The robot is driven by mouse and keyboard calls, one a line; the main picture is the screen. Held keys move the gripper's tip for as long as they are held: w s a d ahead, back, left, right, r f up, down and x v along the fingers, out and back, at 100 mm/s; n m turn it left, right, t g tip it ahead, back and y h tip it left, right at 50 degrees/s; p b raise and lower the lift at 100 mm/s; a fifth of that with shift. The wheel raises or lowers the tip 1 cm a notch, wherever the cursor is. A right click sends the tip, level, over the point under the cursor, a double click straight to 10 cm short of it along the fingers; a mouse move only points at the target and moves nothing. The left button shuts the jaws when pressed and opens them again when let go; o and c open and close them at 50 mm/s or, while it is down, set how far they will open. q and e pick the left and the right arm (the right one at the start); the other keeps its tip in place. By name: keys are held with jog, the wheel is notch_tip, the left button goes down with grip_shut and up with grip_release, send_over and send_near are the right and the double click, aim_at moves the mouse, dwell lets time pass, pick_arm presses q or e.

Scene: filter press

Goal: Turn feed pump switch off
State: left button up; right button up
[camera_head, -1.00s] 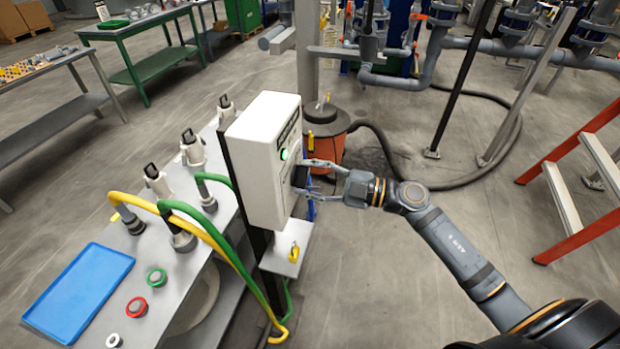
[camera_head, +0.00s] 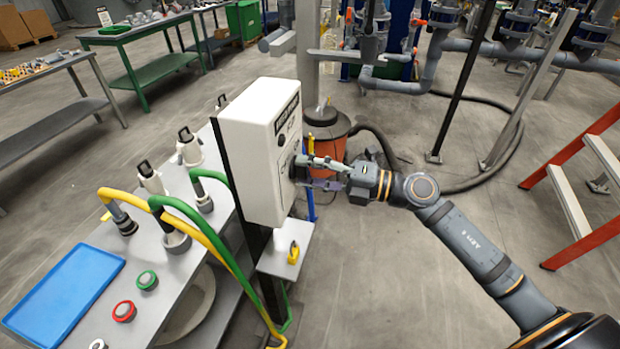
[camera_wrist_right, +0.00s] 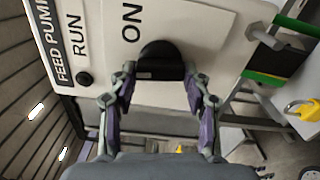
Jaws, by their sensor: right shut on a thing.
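The white feed pump box (camera_head: 262,150) stands on a dark post in the middle of the head view. Its black rotary switch (camera_head: 297,168) is on the face turned to the right. In the right wrist view the switch knob (camera_wrist_right: 160,62) shows beside the word ON, and the lamp marked RUN (camera_wrist_right: 84,79) is dark. My right gripper (camera_head: 312,172) is at the switch, with its fingers on both sides of the knob and shut on it; it also shows in the right wrist view (camera_wrist_right: 160,85). The OFF mark is not visible. My left gripper is not in view.
A grey table (camera_head: 190,262) with a blue tray (camera_head: 62,290), yellow and green hoses and red and green caps stands left of the box. A small shelf with a yellow padlock (camera_head: 293,252) is below the box. An orange ladder (camera_head: 590,190) stands at right.

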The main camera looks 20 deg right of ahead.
jog(key=n+b, duration=0.3)
jog(key=n, duration=0.1)
jog(key=shift+f+b, duration=0.4)
jog(key=shift+r+n+b, duration=0.15)
jog(key=shift+n+b, duration=1.15)
jog(key=shift+n, duration=0.3)
jog(key=o, duration=1.2)
jog(key=shift+c, duration=0.2)
jog(key=shift+r, duration=0.1)
